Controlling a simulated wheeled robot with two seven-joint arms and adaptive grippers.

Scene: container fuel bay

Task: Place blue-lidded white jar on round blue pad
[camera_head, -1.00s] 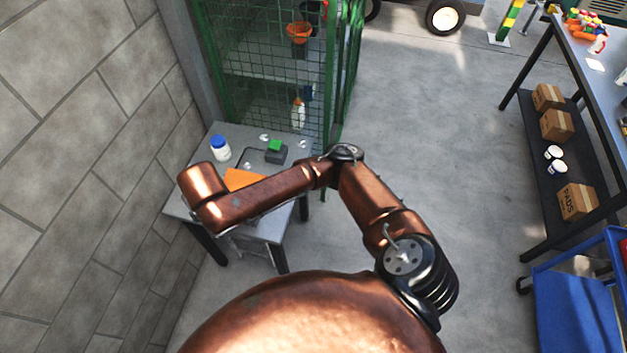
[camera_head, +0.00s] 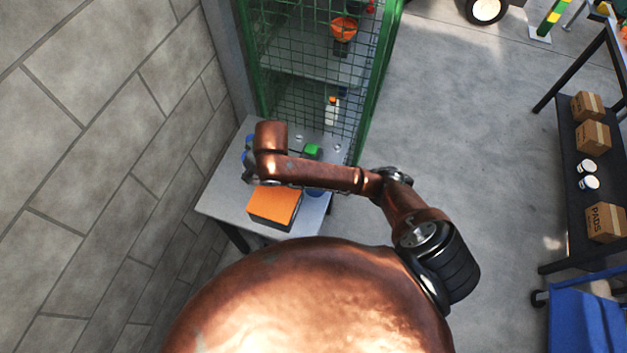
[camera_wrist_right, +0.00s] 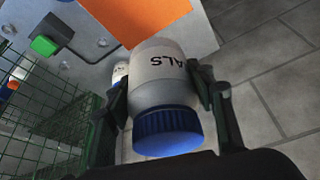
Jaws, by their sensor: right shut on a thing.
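The white jar (camera_wrist_right: 160,80) with a blue lid (camera_wrist_right: 167,132) and dark lettering fills the middle of the right wrist view. My right gripper (camera_wrist_right: 158,73) is shut on its sides, one finger on each side, with the lid towards the camera. In the head view my right arm hides most of the jar, and only a little blue shows beside the arm. A blue patch (camera_head: 315,192) shows just below the forearm on the table; it may be the round blue pad, mostly hidden. My left gripper is not in view.
The small grey table (camera_head: 222,196) stands by the block wall and a green mesh cage (camera_head: 315,90). An orange-topped box (camera_head: 273,205) sits at its front, a green-topped item (camera_head: 312,151) behind. A shelf rack with cartons (camera_head: 592,137) and a blue cart (camera_head: 585,315) stand right.

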